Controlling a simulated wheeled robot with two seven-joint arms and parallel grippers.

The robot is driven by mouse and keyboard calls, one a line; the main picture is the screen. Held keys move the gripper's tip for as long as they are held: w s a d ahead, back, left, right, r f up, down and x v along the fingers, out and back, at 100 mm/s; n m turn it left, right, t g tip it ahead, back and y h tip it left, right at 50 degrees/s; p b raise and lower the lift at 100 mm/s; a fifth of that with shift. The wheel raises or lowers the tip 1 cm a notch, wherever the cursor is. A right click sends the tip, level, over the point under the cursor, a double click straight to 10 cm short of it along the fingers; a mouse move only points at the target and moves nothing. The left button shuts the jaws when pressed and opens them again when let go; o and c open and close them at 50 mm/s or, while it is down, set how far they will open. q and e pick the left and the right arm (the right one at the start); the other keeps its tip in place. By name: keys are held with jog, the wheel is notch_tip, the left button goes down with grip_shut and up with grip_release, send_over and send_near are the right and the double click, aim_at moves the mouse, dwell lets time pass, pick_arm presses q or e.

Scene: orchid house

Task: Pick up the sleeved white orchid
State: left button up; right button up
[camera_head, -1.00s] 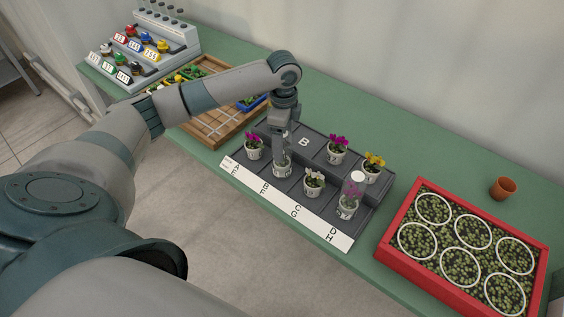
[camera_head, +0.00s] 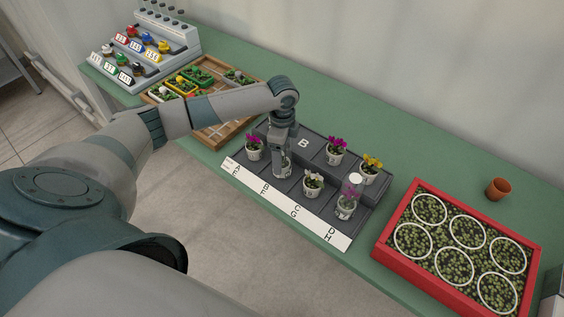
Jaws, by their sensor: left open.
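My left gripper (camera_head: 281,160) points down over the pot at slot F of the grey stepped tray. The jaws are open, and the fingers are down beside the upper part of this pot (camera_head: 283,171). The gripper hides most of this plant, so its flower colour and any sleeve are hard to make out. A clear sleeve (camera_head: 352,187) around a purple-pink orchid stands at the tray's right end. My right gripper is out of view.
The grey tray (camera_head: 313,148) also holds purple orchids (camera_head: 254,141) (camera_head: 336,147) and a yellow orchid (camera_head: 371,163). A red crate (camera_head: 381,255) of seedlings and a terracotta pot (camera_head: 497,189) are right. A wooden tray (camera_head: 213,143) lies under my arm. Green bench (camera_head: 400,150) is bare behind.

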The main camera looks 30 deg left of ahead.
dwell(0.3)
pick_arm(q)
jog(key=c, duration=1.6)
jog(key=shift+r, duration=0.1)
jog(key=shift+w+r+b, duration=0.1)
jog(key=shift+r+b, duration=0.3)
jog(key=shift+r, duration=0.1)
notch_tip(320, 180, up, 2)
jog(key=shift+r+b, duration=0.1)
jog(key=shift+b, duration=0.55)
jog(key=s+d+r+b, duration=0.1)
jog(key=d+r+b, duration=0.2)
jog(key=d+r, duration=0.4)
jog(key=d, duration=0.4)
jog(key=shift+s+d+r+b, duration=0.15)
jog(key=shift+d+r+b, duration=0.15)
jog(key=shift+r, duration=0.05)
